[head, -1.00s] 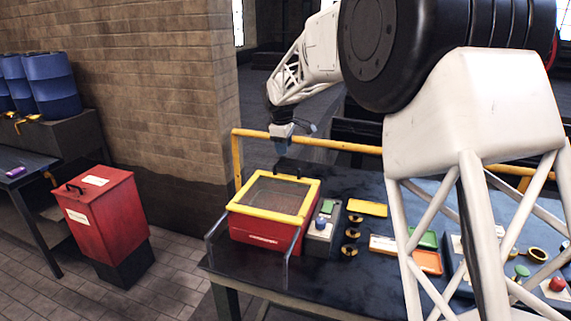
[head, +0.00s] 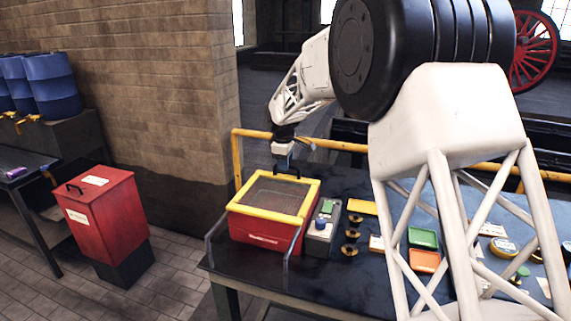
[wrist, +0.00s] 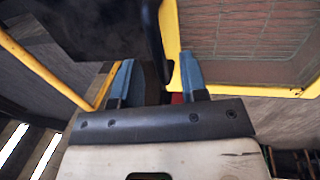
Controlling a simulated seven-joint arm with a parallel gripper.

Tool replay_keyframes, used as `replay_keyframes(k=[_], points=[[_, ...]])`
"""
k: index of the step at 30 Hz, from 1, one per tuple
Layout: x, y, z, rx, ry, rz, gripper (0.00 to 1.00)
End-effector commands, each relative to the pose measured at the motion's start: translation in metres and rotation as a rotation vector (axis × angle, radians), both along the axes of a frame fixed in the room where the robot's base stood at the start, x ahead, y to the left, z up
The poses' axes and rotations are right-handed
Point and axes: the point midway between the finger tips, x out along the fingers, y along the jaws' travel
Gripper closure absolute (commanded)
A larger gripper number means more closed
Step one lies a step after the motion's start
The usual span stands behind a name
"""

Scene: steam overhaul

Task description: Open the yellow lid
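The yellow lid (head: 262,213) lies flat and closed on a red box (head: 262,237) on the dark bench. It has a yellow frame around a see-through mesh-like panel. A dark handle (head: 287,173) stands at its far edge, partly hidden by my gripper (head: 283,161), which is just above that edge. In the wrist view, the lid's yellow frame (wrist: 171,35) and the dark handle (wrist: 153,45) show ahead. My gripper (wrist: 156,77) is open there, its two blue fingers apart. The handle appears between them; I cannot tell whether they touch it.
A grey control box (head: 320,228) with buttons stands right of the red box. Green (head: 423,237) and orange (head: 425,261) trays lie further right. A yellow rail (head: 340,146) runs behind the bench. A red bin (head: 100,218) stands on the floor at left.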

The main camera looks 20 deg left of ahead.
Motion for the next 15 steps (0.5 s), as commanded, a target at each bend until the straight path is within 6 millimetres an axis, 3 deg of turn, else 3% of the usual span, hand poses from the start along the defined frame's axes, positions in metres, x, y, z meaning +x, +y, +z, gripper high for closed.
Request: replay_keyframes(k=[15], points=[[0.0023,-0.0001,-0.0103,0.000,-0.001,0.000,0.63]])
